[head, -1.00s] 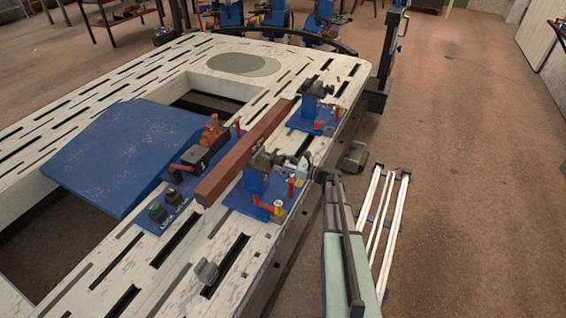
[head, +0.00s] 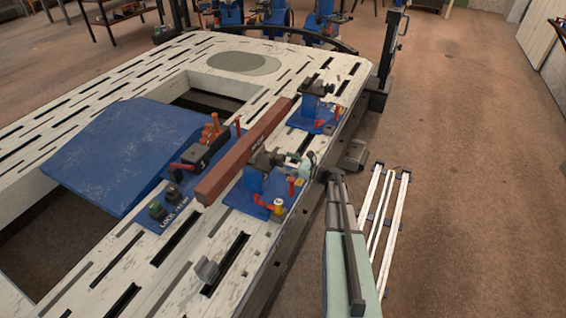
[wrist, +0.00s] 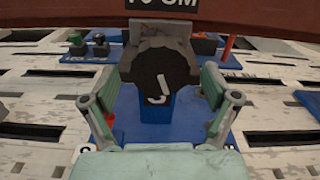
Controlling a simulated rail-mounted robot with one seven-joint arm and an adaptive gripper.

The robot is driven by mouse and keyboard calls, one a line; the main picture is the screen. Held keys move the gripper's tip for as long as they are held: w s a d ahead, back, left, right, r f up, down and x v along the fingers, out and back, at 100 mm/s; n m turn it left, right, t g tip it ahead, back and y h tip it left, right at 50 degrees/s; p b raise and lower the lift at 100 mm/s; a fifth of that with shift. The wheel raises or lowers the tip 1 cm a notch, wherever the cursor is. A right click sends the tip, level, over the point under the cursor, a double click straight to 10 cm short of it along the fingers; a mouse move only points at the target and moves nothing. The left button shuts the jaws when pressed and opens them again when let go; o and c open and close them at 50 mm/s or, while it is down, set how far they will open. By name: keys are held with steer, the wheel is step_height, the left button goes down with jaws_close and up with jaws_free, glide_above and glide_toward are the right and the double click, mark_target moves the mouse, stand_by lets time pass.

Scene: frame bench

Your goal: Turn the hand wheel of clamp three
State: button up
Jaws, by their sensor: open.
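The nearer clamp (head: 256,178) stands on a blue base plate beside a long red-brown beam (head: 245,150) in the head view. Its dark, lobed hand wheel (wrist: 160,72) fills the middle of the wrist view, with a blue post below it and part of a white mark on that post. My gripper (wrist: 158,88) is open, with one green-grey finger on each side of the wheel. Gaps show between the fingers and the wheel, so I see no grip. In the head view my gripper (head: 304,164) is at the right side of this clamp, and the contact area is small and partly hidden.
A second blue clamp (head: 318,100) stands farther along the beam. Red-handled pins and a yellow-topped knob (head: 278,206) rise near the clamp. A control block with buttons (head: 163,203) lies left of the beam. The slotted white bench (head: 120,270) has a grey block near its front.

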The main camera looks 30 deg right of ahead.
steer(key=v, duration=1)
steer(key=shift+s+d, duration=0.25)
steer(key=s+a+f+n+g+h+p, duration=0.1)
steer(key=s+a+f+n+g+h, duration=0.2)
steer(key=s+a+f+n+g, duration=1.45)
steer(key=s+a+f+n+g+h, duration=0.1)
steer(key=s+a+n+h, duration=0.1)
steer(key=s, duration=0.8)
steer(key=s+a+f+n+g+h+p, duration=0.1)
steer(key=s+a+n+h, duration=0.2)
steer(key=s+a, duration=0.4)
steer(key=s+a+f+n+g+h+p, duration=0.1)
steer(key=s+a+n, duration=0.4)
steer(key=s, duration=1)
steer(key=shift+f+h, duration=0.45)
steer(key=shift+h, duration=0.55)
